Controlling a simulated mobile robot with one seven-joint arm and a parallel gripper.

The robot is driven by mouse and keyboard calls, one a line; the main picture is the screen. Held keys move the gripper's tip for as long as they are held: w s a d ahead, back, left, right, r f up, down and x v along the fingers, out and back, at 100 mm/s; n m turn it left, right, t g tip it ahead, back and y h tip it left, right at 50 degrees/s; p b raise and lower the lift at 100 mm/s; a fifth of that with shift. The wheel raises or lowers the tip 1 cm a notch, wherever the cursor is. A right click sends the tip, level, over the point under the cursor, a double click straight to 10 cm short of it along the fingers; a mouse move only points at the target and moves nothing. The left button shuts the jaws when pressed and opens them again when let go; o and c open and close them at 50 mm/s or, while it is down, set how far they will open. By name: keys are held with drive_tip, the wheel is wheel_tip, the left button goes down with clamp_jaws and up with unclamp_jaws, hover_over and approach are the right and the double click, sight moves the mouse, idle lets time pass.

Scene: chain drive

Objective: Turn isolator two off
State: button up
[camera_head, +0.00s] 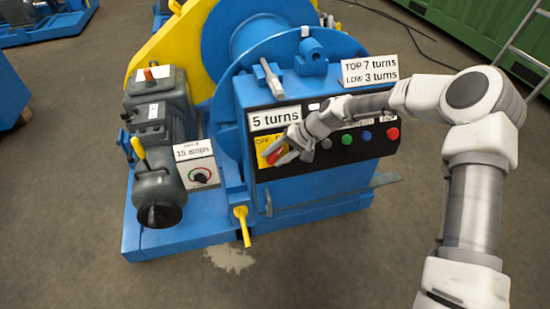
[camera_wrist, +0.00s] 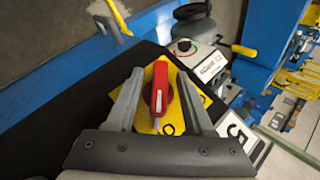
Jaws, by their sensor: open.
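A red rotary isolator handle (camera_head: 273,157) sits on a yellow plate (camera_head: 262,145) at the left end of the black control panel. In the wrist view the red handle (camera_wrist: 159,88) has a white line at its lower end, which points toward my palm. The yellow plate (camera_wrist: 197,93) is behind it, with part of a letter visible. I cannot read an isolator number. My gripper (camera_wrist: 160,80) is open, with one finger on each side of the handle; I cannot tell if they touch it. In the head view my gripper (camera_head: 278,150) partly covers the plate.
The black panel also bears green (camera_head: 347,139), blue (camera_head: 367,135) and red (camera_head: 393,133) buttons to the right, under my arm. A "5 turns" sign (camera_head: 274,119) is just above the gripper. A box with a dial (camera_head: 199,175) and a grey motor (camera_head: 160,140) stand left.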

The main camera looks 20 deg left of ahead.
drive_tip(key=shift+a+f, duration=0.1)
drive_tip(key=shift+f, duration=0.05)
drive_tip(key=shift+c, duration=0.3)
clamp_jaws()
drive_tip(key=shift+n+h, duration=0.3)
drive_tip(key=shift+n+t+h+p, duration=0.3)
drive_tip(key=shift+n+h+p, duration=0.45)
drive_tip(key=shift+h, duration=0.45)
drive_tip(key=n+t+h+b, duration=0.1)
drive_tip(key=n+t+h, duration=0.1)
drive_tip(key=n+h, duration=0.1)
drive_tip(key=shift+h, duration=0.5)
drive_tip(key=n+t+h+b, duration=0.2)
drive_tip(key=h+b, duration=0.1)
drive_tip(key=shift+f+n+t, duration=0.15)
drive_tip(key=shift+n+t, duration=0.15)
drive_tip(key=shift+n, duration=0.05)
drive_tip(key=shift+n+t+h+b, duration=0.9)
drive_tip(key=shift+t+h+b, duration=0.1)
drive_tip(key=shift+h+b, duration=0.1)
drive_tip(key=shift+w+d, duration=0.1)
drive_tip(key=shift+d, duration=0.1)
